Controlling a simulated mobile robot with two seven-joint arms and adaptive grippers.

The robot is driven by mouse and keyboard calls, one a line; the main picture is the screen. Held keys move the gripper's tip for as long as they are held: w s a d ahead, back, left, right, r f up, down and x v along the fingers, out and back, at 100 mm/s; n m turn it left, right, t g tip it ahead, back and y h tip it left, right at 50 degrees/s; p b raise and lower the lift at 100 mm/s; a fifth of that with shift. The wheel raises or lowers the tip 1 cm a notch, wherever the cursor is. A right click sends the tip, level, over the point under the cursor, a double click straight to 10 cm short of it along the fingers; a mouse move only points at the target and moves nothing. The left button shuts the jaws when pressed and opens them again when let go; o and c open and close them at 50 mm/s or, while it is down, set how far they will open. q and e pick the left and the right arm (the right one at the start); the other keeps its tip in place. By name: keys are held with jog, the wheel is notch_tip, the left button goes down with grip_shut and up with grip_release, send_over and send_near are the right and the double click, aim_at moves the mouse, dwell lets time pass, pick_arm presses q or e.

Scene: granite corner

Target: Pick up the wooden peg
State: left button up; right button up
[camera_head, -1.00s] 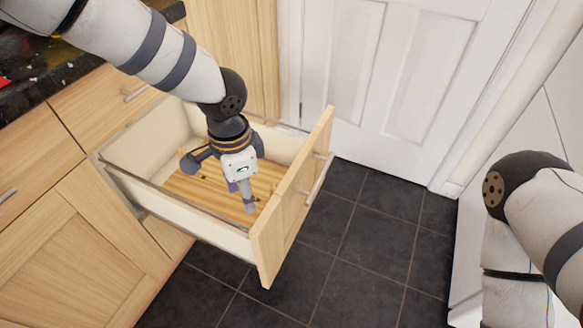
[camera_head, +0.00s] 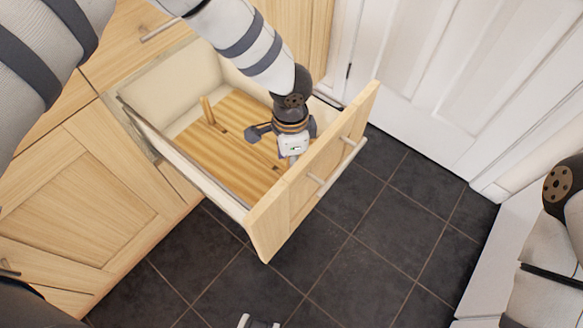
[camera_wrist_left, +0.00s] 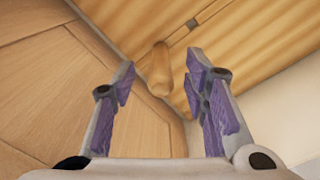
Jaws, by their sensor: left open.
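One upright wooden peg (camera_head: 207,110) stands on the slotted wooden board (camera_head: 235,165) in the open drawer, toward its back left. In the left wrist view, a rounded wooden peg (camera_wrist_left: 160,70) lies in the gap between the purple-padded fingers, near the board's edge. I cannot tell whether it is the same peg; the head view shows none under the gripper. My left gripper (camera_head: 276,150) is open and empty, low inside the drawer by its front panel. It also shows in the left wrist view (camera_wrist_left: 162,82).
The drawer front (camera_head: 315,185) with its bar handle (camera_head: 338,165) stands close beside the left gripper. Cream drawer walls (camera_head: 175,80) enclose the board. A white door (camera_head: 440,80) is behind.

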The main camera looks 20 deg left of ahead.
pick_arm(q)
jog(key=shift+f, duration=0.3)
grip_shut()
jog(key=shift+r, duration=0.15)
notch_tip(320, 180, up, 10)
jog(key=shift+f+p, duration=0.1)
jog(key=shift+p, duration=0.65)
notch_tip(320, 180, up, 4)
jog(key=shift+r+p, duration=0.1)
jog(key=shift+p, duration=0.95)
pick_arm(e)
jog(key=shift+t, duration=0.5)
jog(key=w+r, duration=0.3)
jog(key=shift+r, duration=0.3)
